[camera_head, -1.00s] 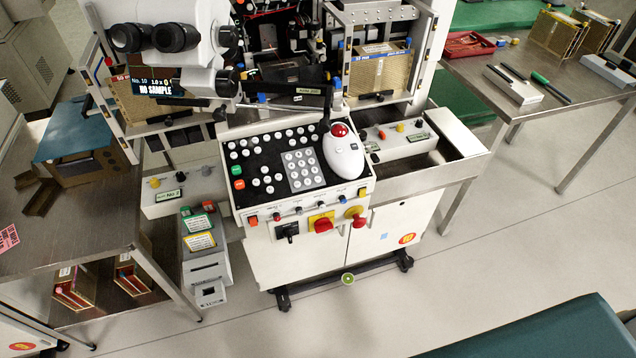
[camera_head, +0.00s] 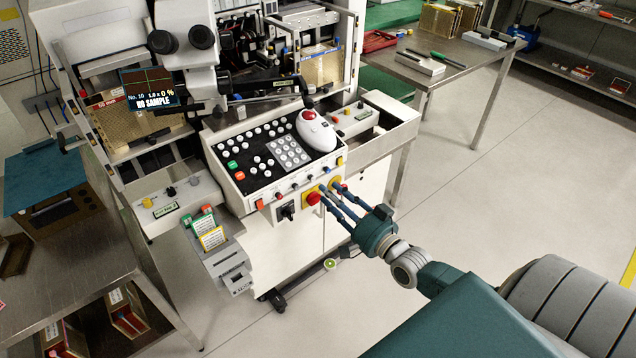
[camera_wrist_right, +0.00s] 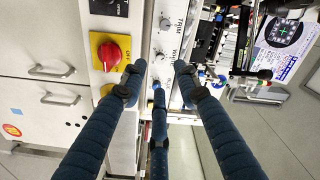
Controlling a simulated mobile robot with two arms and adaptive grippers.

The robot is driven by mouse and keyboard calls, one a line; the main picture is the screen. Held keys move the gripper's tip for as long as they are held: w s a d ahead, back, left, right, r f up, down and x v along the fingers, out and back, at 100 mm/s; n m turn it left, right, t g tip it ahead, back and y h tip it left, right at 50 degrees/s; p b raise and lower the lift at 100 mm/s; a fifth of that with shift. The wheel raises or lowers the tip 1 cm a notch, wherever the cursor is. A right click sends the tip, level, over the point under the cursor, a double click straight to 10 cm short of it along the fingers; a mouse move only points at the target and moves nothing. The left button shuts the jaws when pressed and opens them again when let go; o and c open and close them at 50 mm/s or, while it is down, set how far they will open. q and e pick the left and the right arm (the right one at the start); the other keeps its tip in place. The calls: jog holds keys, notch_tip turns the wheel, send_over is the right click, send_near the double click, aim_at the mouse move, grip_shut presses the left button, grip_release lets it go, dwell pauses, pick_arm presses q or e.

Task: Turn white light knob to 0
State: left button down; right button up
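A strip of small knobs (camera_head: 294,190) runs along the front edge of the white machine's control panel. In the right wrist view, two small grey-white knobs show beside printed labels, an upper one (camera_wrist_right: 165,23) and a lower one (camera_wrist_right: 160,57). The labels are too small to read surely, so I cannot tell which is the white light knob. My right gripper (camera_head: 327,190) reaches the panel's front right part, fingers pointing at it. In the wrist view its three dark blue fingers (camera_wrist_right: 160,76) are spread and empty, partly hiding the knob strip. My left gripper is not in view.
A red rotary switch on a yellow plate (camera_wrist_right: 110,53) is close to the left finger; it also shows in the head view (camera_head: 313,198). A black switch (camera_head: 286,211) is left of it. A white mouse-like device (camera_head: 316,131) lies on the panel. Open floor (camera_head: 480,190) is at right.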

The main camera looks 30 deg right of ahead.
aim_at(314, 180)
jog(key=w, duration=0.6)
jog(key=shift+a, duration=0.3)
jog(key=shift+s, duration=0.1)
grip_shut()
